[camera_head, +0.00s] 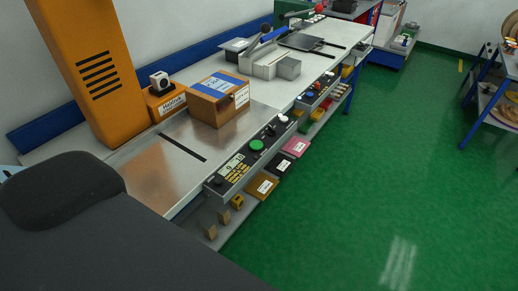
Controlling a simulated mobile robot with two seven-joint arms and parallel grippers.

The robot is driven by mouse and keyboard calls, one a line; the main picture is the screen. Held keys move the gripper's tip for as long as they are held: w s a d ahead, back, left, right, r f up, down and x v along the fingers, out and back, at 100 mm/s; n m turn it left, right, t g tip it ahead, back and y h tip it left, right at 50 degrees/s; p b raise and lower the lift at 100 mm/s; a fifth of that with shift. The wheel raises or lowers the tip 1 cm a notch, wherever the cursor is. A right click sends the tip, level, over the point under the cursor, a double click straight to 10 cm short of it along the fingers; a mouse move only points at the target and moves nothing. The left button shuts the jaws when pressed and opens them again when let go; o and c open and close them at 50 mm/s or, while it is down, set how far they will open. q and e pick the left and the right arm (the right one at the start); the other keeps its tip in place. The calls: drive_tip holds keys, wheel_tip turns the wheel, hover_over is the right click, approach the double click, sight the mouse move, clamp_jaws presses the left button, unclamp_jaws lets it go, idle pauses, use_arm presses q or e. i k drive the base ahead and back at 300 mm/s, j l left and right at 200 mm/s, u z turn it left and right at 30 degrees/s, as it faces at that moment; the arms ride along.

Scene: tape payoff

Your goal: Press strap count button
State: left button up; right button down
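A long grey control panel (215,187) runs along the front edge of the bench. It carries a small display with keys (231,166), a large green button (256,146), a dark knob (269,130) and a pale round control (283,118). A second control panel (318,91) with a blue and other small controls sits farther along the same edge. The lettering is too small to read, so I cannot tell which control is the strap count button. Neither of my grippers is in view.
Coloured bins (264,187) sit on a shelf below the panel. The green floor (390,170) to the right is clear.

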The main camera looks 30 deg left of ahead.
sight(218, 181)
drive_tip(key=k+l+u, duration=0.1)
drive_tip(key=u, duration=1.25)
